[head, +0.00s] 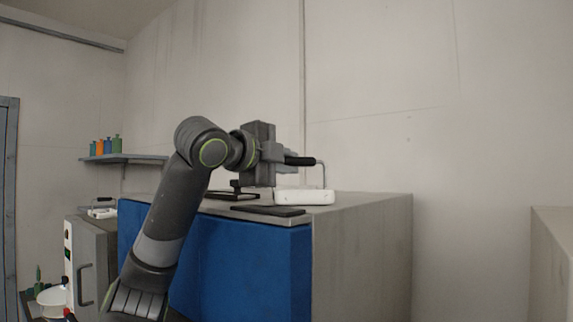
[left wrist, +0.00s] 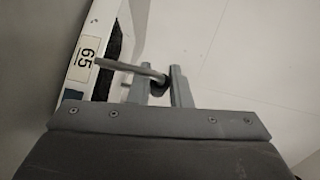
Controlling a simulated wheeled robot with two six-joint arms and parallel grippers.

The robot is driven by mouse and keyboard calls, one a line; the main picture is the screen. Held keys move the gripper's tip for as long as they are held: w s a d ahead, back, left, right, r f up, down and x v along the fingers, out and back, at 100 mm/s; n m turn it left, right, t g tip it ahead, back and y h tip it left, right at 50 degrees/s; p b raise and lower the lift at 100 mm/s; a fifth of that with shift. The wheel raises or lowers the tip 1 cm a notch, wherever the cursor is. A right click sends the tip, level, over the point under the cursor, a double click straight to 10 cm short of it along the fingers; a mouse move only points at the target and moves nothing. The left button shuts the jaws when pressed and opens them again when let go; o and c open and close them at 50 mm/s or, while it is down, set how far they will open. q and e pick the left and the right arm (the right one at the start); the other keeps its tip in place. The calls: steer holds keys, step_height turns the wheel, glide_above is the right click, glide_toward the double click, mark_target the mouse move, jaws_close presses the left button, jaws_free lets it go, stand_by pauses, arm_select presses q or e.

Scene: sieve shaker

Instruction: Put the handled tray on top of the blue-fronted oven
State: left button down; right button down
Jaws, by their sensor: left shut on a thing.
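The handled tray (head: 304,197) is a small white tray with a wire handle and a black grip (head: 302,161). My left gripper (head: 287,160) is shut on that handle, above the tray. The tray is at the top of the blue-fronted oven (head: 245,265), over its right part; I cannot tell whether it touches the surface. In the left wrist view the handle bar (left wrist: 130,68) runs to the fingers (left wrist: 160,82), and a white side with a "65" label (left wrist: 84,58) shows at left. My right gripper is not in view.
A dark flat plate (head: 268,211) lies at the oven top's front edge, and a dark frame (head: 232,195) is behind my gripper. A grey cabinet (head: 92,255) at left bears a similar white item (head: 102,212). A shelf (head: 125,158) holds several bottles.

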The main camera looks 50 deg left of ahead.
arm_select(q)
steer(key=c, duration=1.3)
jaws_free()
steer(key=shift+f, duration=0.15)
steer(key=shift+c, duration=0.2)
steer(key=shift+r, duration=0.25)
steer(key=shift+s, duration=0.35)
steer(key=s+d+r+b, duration=0.1)
steer(key=s+b, duration=0.1)
steer(key=s, duration=0.9)
steer(key=shift+d, duration=0.15)
steer(key=shift+s+r, duration=0.1)
